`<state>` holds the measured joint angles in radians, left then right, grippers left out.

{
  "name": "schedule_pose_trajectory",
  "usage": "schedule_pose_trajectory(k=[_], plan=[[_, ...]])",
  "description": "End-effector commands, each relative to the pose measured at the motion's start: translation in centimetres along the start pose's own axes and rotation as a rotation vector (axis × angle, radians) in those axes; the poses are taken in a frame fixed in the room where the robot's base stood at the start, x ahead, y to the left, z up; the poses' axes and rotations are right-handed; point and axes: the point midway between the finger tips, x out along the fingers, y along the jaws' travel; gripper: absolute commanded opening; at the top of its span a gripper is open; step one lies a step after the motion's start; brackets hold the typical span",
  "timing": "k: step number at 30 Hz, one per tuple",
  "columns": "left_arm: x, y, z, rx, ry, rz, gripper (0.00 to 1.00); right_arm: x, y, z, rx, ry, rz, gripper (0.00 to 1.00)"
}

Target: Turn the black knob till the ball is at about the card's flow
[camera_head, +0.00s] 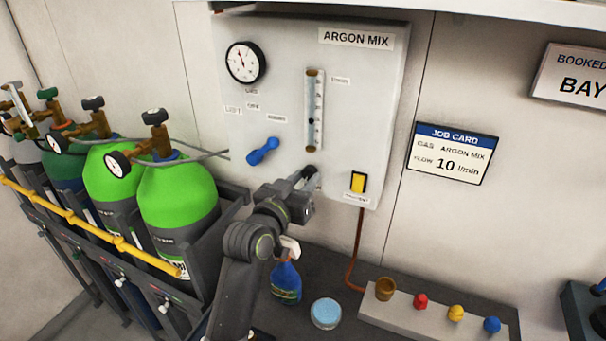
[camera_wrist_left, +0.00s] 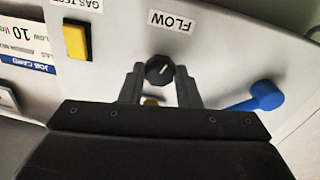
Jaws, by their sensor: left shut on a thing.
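The black knob (camera_wrist_left: 160,71) sits under the FLOW label in the left wrist view, with a pale mark on its face. My left gripper (camera_head: 306,178) is at the lower part of the ARGON MIX panel, its fingers (camera_wrist_left: 160,84) shut on the knob from both sides. In the head view the knob is mostly hidden by the gripper. The flow tube (camera_head: 313,95) stands upright above it. A small dark ball (camera_head: 311,121) shows in the tube's lower half; the scale numbers are too small to read. The job card (camera_head: 452,154) reads ARGON MIX, flow 10 l/min. My right gripper is out of view.
A blue lever (camera_head: 263,151) is left of the tube, and a yellow switch (camera_head: 358,182) is right of the knob. Green cylinders (camera_head: 178,205) stand at left. A spray bottle (camera_head: 286,282), a round tin (camera_head: 326,313) and a strip with coloured caps (camera_head: 437,318) are below.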

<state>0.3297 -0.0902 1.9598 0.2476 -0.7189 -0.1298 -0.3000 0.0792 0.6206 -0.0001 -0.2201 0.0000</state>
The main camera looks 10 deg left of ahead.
Motion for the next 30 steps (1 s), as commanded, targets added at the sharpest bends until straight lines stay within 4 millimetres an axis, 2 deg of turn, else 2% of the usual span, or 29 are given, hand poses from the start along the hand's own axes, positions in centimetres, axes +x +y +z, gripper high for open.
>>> schedule_pose_trajectory(k=[2,12,13,17,26,30], plan=[[0.02,0.04,-0.17,-0.046,0.001,-0.001,0.07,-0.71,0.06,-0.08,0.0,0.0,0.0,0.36],[0.01,0.04,0.05,-0.074,0.006,0.0,0.07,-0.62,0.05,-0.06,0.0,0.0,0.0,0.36],[0.01,0.03,0.05,-0.073,0.006,0.0,0.32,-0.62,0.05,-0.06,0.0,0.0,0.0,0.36],[0.01,0.03,0.05,-0.073,0.006,0.0,0.49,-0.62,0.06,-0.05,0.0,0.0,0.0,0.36],[-0.04,0.03,0.05,-0.072,0.006,0.0,0.51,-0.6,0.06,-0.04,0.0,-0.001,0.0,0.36],[-0.75,0.0,0.16,-0.073,0.007,-0.001,0.51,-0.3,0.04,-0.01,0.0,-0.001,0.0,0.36]])
